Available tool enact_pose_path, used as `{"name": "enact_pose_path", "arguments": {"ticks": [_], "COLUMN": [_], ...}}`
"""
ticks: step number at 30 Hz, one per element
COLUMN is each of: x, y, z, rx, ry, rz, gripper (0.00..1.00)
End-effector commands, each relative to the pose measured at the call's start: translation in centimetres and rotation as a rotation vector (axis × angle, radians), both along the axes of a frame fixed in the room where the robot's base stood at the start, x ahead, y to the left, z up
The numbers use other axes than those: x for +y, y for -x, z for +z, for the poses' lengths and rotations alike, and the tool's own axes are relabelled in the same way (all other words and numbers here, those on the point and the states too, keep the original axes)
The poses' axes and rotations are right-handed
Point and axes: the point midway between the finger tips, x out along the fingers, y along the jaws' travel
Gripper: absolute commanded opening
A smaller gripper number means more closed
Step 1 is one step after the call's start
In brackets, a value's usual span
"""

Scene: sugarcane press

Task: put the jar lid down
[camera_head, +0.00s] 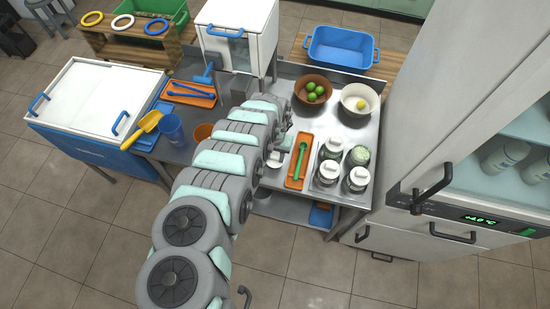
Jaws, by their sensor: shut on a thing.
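A small white jar lid (274,161) shows at the right edge of my arm, left of the orange tray. My gripper (281,145) is small in view and partly hidden by my own arm. It is shut on the lid. I cannot tell whether the lid touches the steel counter (313,122). Several jars stand on a tray at the right of the counter. One jar (359,155) at the back right shows a pale green top without a white lid. The others, such as the front right jar (357,180), have white lids.
An orange tray (292,180) with a green utensil lies between my arm and the jars. A brown bowl (313,91) with green fruit and a white bowl (360,100) stand behind. A tall fridge (435,110) borders the right. The counter between bowls and jars looks clear.

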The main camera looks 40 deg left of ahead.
Motion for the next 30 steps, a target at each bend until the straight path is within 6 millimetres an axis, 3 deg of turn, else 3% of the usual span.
{"name": "enact_pose_path", "arguments": {"ticks": [7, 20, 21, 28, 30], "x": [-0.2, -0.1, 0.0, 0.0, 0.0], "y": [-0.1, 0.0, 0.0, 0.0, 0.0], "z": [-2.6, -3.1, -3.0, -2.9, -2.9], "rx": [-0.002, 0.000, 0.000, -0.001, -0.001], "ry": [0.001, 0.000, 0.000, 0.000, 0.000], "rz": [0.001, -0.001, 0.000, 0.000, 0.000], "gripper": [0.00, 0.00, 0.40, 0.59, 0.59]}}
